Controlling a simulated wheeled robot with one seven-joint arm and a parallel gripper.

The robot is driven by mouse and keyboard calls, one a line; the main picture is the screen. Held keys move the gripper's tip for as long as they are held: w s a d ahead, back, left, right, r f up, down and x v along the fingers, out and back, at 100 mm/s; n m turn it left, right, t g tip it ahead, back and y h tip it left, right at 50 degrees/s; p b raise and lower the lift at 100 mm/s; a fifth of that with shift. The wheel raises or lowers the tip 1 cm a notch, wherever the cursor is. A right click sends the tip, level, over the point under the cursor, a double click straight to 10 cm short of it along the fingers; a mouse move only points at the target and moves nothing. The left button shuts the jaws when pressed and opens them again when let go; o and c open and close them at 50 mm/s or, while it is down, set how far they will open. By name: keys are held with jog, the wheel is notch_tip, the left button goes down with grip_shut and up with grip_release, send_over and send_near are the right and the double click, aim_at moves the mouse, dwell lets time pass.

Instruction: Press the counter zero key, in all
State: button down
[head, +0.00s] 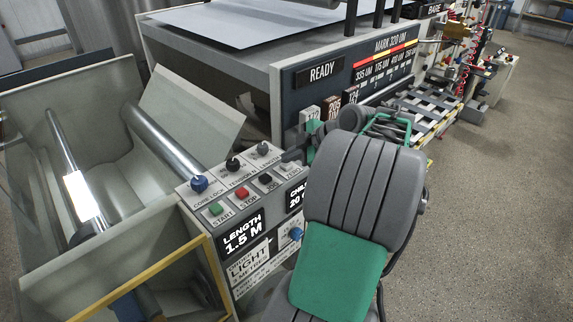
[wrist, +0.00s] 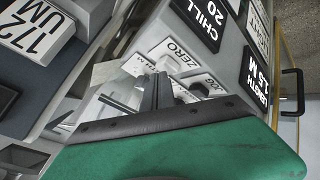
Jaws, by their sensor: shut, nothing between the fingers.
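The counter zero key (wrist: 164,63) is a small pale grey cap beside its ZERO label in the wrist view. In the head view the ZERO label (head: 291,167) shows at the right end of the key row, with the key itself mostly hidden by my gripper. My gripper (head: 288,157) is shut and empty, its fingertips close over the key's corner of the panel. In the wrist view the gripper fingertips (wrist: 157,80) are right by the key; I cannot tell whether they touch it. The length display (head: 242,234) reads 1.5 M.
The black JOG key (head: 266,181), red STOP key (head: 241,193) and green START key (head: 216,208) sit in the same row to the left. Behind them are a blue core lock knob (head: 199,183) and black knobs. The machine body with a READY sign (head: 321,70) stands behind.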

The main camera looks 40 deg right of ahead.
aim_at(289, 165)
jog(key=shift+f+b, duration=0.3)
jog(key=shift+r, duration=0.1)
dwell(0.4)
jog(key=shift+r+p, duration=0.45)
jog(key=shift+r, duration=0.35)
jog(key=shift+r, duration=0.15)
jog(key=shift+r+p, duration=1.6)
jog(key=shift+r, duration=0.85)
jog(key=shift+f, duration=0.1)
